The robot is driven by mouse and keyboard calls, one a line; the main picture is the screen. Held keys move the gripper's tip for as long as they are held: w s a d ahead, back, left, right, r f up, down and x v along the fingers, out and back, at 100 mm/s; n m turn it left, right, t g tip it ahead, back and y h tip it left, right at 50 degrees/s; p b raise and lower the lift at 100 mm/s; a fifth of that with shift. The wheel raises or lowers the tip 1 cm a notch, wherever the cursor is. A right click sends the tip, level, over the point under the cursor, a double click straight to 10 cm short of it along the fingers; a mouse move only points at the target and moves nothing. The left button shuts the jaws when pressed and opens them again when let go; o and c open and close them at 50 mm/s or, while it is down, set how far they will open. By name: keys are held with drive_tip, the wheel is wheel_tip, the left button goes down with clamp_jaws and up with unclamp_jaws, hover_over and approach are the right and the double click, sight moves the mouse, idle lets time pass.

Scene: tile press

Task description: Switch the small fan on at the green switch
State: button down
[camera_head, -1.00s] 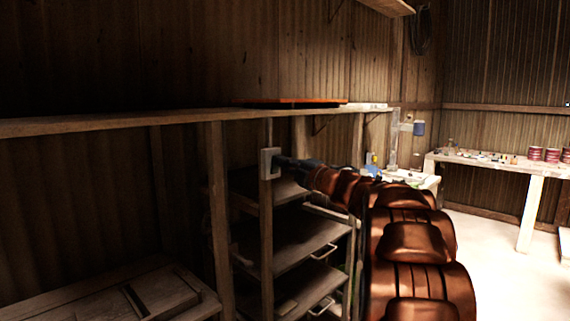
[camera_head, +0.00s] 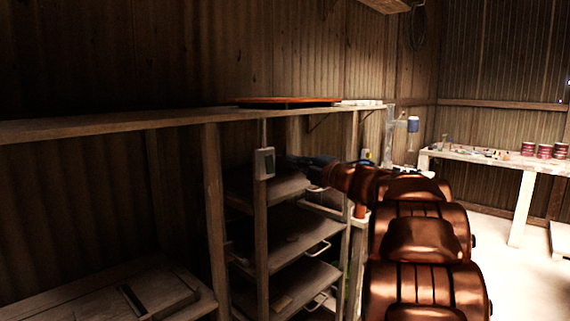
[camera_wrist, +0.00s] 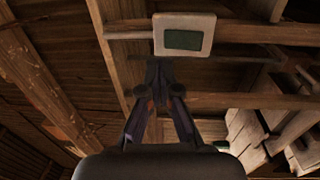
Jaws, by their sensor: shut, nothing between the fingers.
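The switch (camera_head: 265,163) is a pale box on an upright wooden post of the rack. In the wrist view, the switch frame (camera_wrist: 209,35) surrounds a dark green rocker (camera_wrist: 183,40). My gripper (camera_head: 284,162) is just right of the switch in the head view, with a small apparent gap. In the wrist view, my gripper (camera_wrist: 158,70) has its fingers together and empty, just below the switch plate. I cannot tell which way the rocker is tipped. I cannot make out the small fan for certain.
A long wooden shelf (camera_head: 110,124) runs above the switch, with a flat orange-edged thing (camera_head: 285,101) on it. Rack trays (camera_head: 300,236) lie below my arm. A workbench (camera_head: 490,158) with red cans (camera_head: 545,151) stands right. Open floor (camera_head: 500,270) shows at right.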

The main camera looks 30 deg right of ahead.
drive_tip(key=r+v, duration=0.1)
drive_tip(key=v, duration=0.6)
drive_tip(key=shift+r+b, duration=0.35)
drive_tip(key=shift+b, duration=0.1)
drive_tip(key=shift+s, duration=0.1)
drive_tip(key=s+a+f+m+g+h+p, duration=0.2)
drive_tip(key=s+a+f+m+g+h, duration=0.3)
drive_tip(key=f+m, duration=0.45)
drive_tip(key=s+a+f+m+g+h+p, duration=0.1)
drive_tip(key=s+a+f+m+g+h, duration=0.45)
drive_tip(key=f+m, duration=0.45)
drive_tip(key=s+a+f+g+y, duration=0.3)
drive_tip(key=s+a+f+g, duration=0.2)
drive_tip(key=s+a, duration=0.5)
drive_tip(key=s+a+f+m+g+y+p, duration=0.1)
drive_tip(key=s+a+f+g+y, duration=0.2)
drive_tip(key=s+a+f, duration=0.3)
drive_tip(key=s+a+g, duration=0.1)
drive_tip(key=s+a, duration=0.3)
drive_tip(key=s, duration=0.6)
drive_tip(key=shift+f+g, duration=0.35)
